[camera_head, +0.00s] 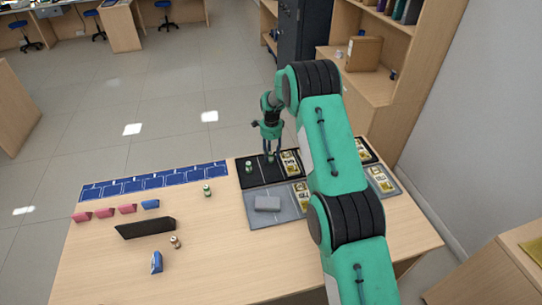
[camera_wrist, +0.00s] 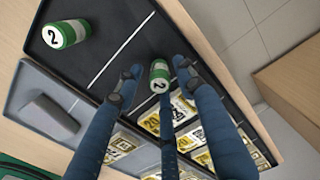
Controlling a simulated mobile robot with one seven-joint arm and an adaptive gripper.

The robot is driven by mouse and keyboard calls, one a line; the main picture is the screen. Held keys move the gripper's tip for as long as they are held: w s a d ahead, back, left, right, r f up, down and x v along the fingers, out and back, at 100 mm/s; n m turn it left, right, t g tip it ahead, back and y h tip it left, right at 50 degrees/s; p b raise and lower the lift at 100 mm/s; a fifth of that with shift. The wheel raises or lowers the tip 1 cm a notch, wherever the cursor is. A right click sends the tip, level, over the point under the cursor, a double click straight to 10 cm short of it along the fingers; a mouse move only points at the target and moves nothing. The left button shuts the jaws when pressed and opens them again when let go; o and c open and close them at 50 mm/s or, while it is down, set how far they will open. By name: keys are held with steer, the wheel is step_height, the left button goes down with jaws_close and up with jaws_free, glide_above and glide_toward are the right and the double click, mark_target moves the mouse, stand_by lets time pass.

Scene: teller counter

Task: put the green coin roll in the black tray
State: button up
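The black tray (camera_head: 262,182) lies on the counter below my gripper, and it also shows in the wrist view (camera_wrist: 92,52). One green coin roll (camera_wrist: 67,34), marked 2, is in the tray's left part; it also shows in the head view (camera_head: 249,166). A smaller green coin roll (camera_wrist: 159,76) is between my fingertips, beyond the white divider line. My gripper (camera_wrist: 156,70) appears open, with gaps between its fingers and this roll. Whether the roll rests on the tray floor is unclear. Another green roll (camera_head: 207,190) stands on the counter left of the tray.
A grey tray (camera_head: 262,219) with a grey block (camera_head: 267,203) adjoins the black one; banknotes (camera_head: 302,196) lie in compartments. A blue mat row (camera_head: 153,183), a black stand (camera_head: 146,228), red and blue packets and a tan roll (camera_head: 176,241) are left. The front counter is clear.

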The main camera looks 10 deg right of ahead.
step_height(320, 180, up, 10)
steer(key=p, duration=0.1)
steer(key=shift+r+p, duration=0.25)
steer(key=shift+p, duration=0.15)
stand_by(0.5)
step_height(320, 180, up, 18)
steer(key=n+t, duration=0.1)
steer(key=n, duration=0.3)
glide_above(271, 153)
steer(key=s, duration=0.8)
steer(key=s+a+r+n+t, duration=0.2)
steer(key=s+r+n, duration=0.2)
steer(key=s+r, duration=1.1)
steer(key=s+r+n+t, duration=0.1)
steer(key=s+r+n, duration=0.2)
steer(key=s, duration=0.6)
steer(key=s+r+n, duration=0.2)
steer(key=s+r, duration=0.1)
steer(key=s, duration=0.5)
steer(key=s+f+n, duration=0.1)
steer(key=s+n, duration=0.1)
steer(key=s, duration=0.7)
steer(key=s+a+f+n+t, duration=0.1)
steer(key=s+n, duration=0.2)
steer(key=s, duration=0.7)
steer(key=shift+a+f+t, duration=0.2)
steer(key=shift+f+t, duration=0.1)
steer(key=shift+f, duration=0.1)
